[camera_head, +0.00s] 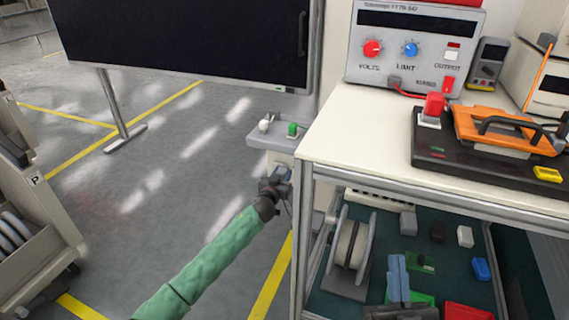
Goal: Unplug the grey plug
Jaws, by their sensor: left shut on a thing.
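My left gripper (280,178) is at the end of the green-sleeved arm, up against the light grey post just left of the workbench. It is shut on the grey plug, which is small and mostly hidden by the fingers. A thin dark cable hangs just beside the gripper. I cannot tell whether the plug is still seated in its socket. My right gripper (398,264) shows at the bottom, with blue-grey fingers over the lower shelf. Its fingers look close together, but any gap between them is too small to tell.
A small grey ledge (262,140) with a green button and a white knob stands above the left gripper. The workbench (345,135) carries a power supply (412,45) and an orange-handled device (505,130). Its lower shelf holds a reel (352,245) and several small blocks.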

